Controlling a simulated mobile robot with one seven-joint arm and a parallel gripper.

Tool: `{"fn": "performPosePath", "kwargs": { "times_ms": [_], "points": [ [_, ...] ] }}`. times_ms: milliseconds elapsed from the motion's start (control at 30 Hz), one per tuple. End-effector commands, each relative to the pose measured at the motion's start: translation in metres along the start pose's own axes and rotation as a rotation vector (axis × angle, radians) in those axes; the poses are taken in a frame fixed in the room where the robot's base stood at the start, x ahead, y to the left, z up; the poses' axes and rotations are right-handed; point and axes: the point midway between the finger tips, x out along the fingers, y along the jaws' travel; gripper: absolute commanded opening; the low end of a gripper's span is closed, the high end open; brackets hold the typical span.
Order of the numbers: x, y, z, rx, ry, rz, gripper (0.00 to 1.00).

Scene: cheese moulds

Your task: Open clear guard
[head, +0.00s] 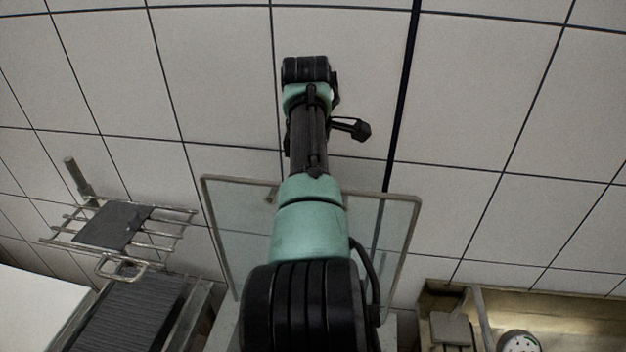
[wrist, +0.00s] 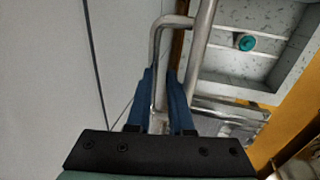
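The clear guard (head: 240,225) is a see-through panel in a thin grey frame. It shows behind my arm in the head view, its middle hidden by the arm. In the wrist view a bent metal handle (wrist: 157,50) stands beside a straight metal tube (wrist: 200,28); I take these for the guard's handle and frame. My gripper (wrist: 162,78) has blue fingers close together, one on each side of the handle bar, and looks shut on it. Whether both fingers touch the bar is hard to see. The gripper is hidden in the head view.
A wire rack with a dark plate (head: 112,226) and a ribbed dark surface (head: 130,312) are at lower left. A beige tray (head: 590,328) with a round dial (head: 519,341) is at lower right. The wrist view shows a grey speckled recess with a teal knob (wrist: 246,42).

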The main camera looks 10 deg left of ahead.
Motion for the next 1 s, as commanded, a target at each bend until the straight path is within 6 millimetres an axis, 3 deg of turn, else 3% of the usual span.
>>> {"fn": "performPosePath", "kwargs": {
  "times_ms": [33, 133, 400, 600, 800, 1000],
  "points": [
    [0.012, -0.011, 0.0, -0.001, -0.003, -0.036, 0.47],
    [-0.004, -0.01, 0.001, -0.001, -0.002, -0.027, 0.47],
    [-0.076, -0.002, 0.001, 0.0, 0.001, 0.007, 0.47],
    [-0.115, 0.002, 0.001, 0.0, 0.003, 0.019, 0.47],
    [-0.131, 0.003, 0.002, 0.0, 0.003, 0.024, 0.47],
    [-0.134, 0.003, 0.002, 0.0, 0.003, 0.025, 0.47]
  ]
}}
